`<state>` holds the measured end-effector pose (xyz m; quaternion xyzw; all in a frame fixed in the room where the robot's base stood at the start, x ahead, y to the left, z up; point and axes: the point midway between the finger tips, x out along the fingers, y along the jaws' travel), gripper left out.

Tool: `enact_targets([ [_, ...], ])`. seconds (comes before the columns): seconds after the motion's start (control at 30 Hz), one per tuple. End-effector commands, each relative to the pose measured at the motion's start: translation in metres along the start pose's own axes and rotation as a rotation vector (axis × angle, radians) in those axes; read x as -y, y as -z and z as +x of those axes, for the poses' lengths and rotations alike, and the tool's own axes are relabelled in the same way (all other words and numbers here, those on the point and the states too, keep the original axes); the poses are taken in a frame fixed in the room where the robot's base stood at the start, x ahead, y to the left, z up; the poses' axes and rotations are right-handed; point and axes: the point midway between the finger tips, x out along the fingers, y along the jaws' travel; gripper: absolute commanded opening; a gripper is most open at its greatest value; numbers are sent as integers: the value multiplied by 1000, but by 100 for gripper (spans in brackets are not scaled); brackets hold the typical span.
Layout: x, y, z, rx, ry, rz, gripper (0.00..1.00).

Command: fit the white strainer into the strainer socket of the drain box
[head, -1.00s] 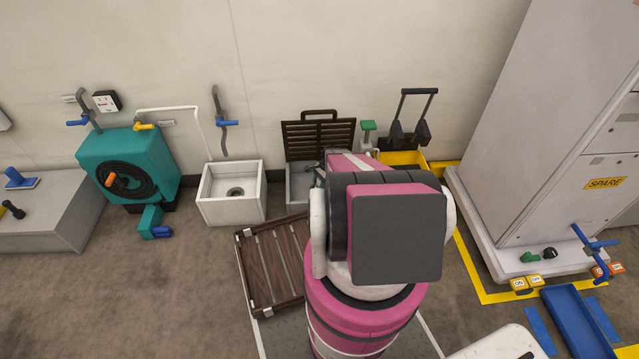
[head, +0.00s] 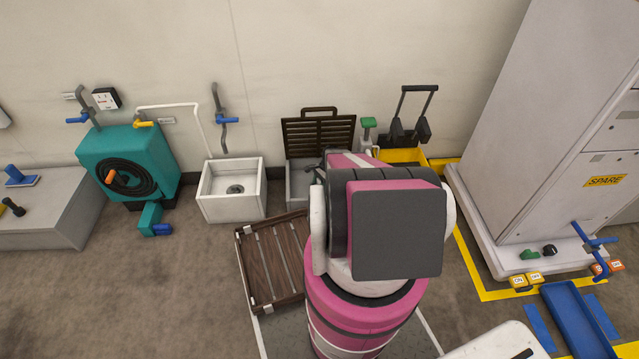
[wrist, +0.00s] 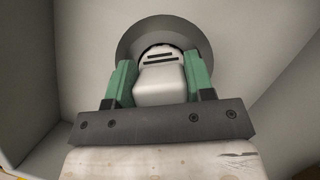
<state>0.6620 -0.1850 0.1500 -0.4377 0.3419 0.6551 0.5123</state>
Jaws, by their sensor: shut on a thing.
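The white strainer (wrist: 160,88) sits between the green fingers of my gripper (wrist: 160,68) in the wrist view, with dark slots on its face. My gripper is shut on it. Just beyond it is a round grey ring with a dark centre, the strainer socket (wrist: 150,30), in the pale floor of a box. The strainer overlaps the socket in this view; I cannot tell whether it is seated. In the head view the drain box (head: 295,172) stands at the wall with its dark slatted lid raised. My arm hides its right part, the strainer and most of the gripper.
A white basin (head: 232,210) with a drain stands left of the drain box. A brown slatted rack (head: 272,262) lies in front. A yellow bin (head: 405,156) is at the back right, and a tall grey cabinet (head: 530,130) stands further right. Box walls are close around my gripper.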

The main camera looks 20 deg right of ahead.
Motion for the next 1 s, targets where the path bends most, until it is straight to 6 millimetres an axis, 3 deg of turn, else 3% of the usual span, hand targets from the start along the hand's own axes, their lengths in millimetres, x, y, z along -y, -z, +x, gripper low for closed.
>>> enact_targets([
  [0.17, 0, 2, 4, 0, 0, 0, 20],
  [0.2, 0, 2, 4, 0, 0, 0, 55],
  [0.27, 0, 1, 4, 0, 0, 0, 75],
  [0.3, 0, 1, 4, 0, 0, 0, 78],
  [0.67, 0, 1, -3, 0, 1, 0, 78],
  [1.0, -1, 1, -61, -1, 1, 0, 78],
])
